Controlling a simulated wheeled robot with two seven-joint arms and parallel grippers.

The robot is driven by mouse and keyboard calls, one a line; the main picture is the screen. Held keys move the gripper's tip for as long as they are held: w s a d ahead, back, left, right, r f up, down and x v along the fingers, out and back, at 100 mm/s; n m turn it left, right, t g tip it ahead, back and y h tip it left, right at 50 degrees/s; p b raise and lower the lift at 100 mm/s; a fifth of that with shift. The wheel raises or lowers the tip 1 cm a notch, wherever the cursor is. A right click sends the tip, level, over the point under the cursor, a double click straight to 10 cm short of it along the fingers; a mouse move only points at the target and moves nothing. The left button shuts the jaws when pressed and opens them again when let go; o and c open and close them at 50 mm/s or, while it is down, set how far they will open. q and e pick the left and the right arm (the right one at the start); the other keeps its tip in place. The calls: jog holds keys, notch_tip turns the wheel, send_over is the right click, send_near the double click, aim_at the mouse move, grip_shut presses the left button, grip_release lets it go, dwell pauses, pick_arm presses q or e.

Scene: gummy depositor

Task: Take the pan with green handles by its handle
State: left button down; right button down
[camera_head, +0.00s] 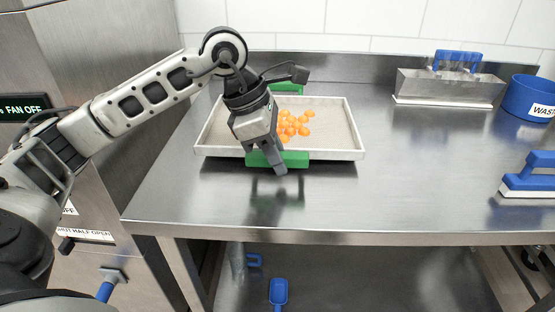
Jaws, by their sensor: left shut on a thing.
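The pan (335,108) is a shallow light tray with green handles on the steel table. Its near green handle (296,158) sticks out at the front edge, and its far green handle (287,87) shows at the back. Several orange gummies (294,123) lie inside the pan. My left gripper (279,166) reaches down over the pan's front edge and is shut on the near green handle, covering part of it. My right gripper is not in view.
The steel table (420,190) is clear right of the pan. A steel depositor with a blue handle (450,86) stands at the back right. A blue waste bin (528,97) and a blue-handled scraper (530,178) are at the right edge. A blue scoop (278,291) is below the table.

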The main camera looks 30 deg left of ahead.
pick_arm(q)
jog(key=s+d+r, duration=0.3)
jog(key=s+r, duration=0.8)
jog(key=s, duration=0.2)
jog(key=shift+s+d, duration=0.25)
jog(key=shift+d, duration=0.1)
dwell(1.3)
dwell(1.5)
